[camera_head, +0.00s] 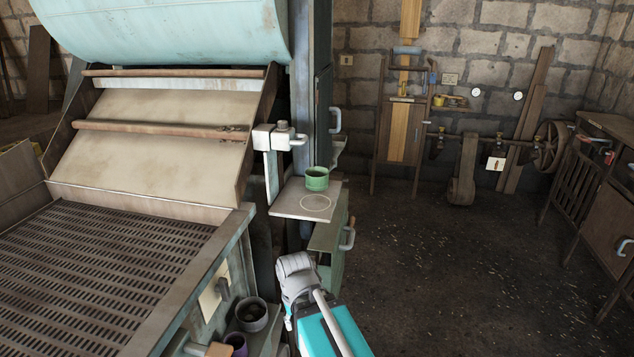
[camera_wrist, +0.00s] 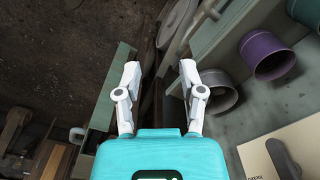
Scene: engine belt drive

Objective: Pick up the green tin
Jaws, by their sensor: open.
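The green tin (camera_head: 317,179) stands upright on a small grey shelf (camera_head: 290,205) fixed to the side of the machine. It stands at the shelf's back right, behind a pale circle marked on the surface. In the head view my arm is at the bottom centre, below and in front of the shelf, apart from the tin. In the wrist view my gripper (camera_wrist: 158,75) has its two white fingers spread apart with nothing between them. I cannot make out the green tin in the wrist view.
A grey pot (camera_head: 251,314) and a purple pot (camera_head: 236,344) stand on a low ledge at the machine's front; the purple pot also shows in the wrist view (camera_wrist: 266,56). A slotted machine bed (camera_head: 100,270) fills the left. The floor (camera_head: 430,270) on the right is open.

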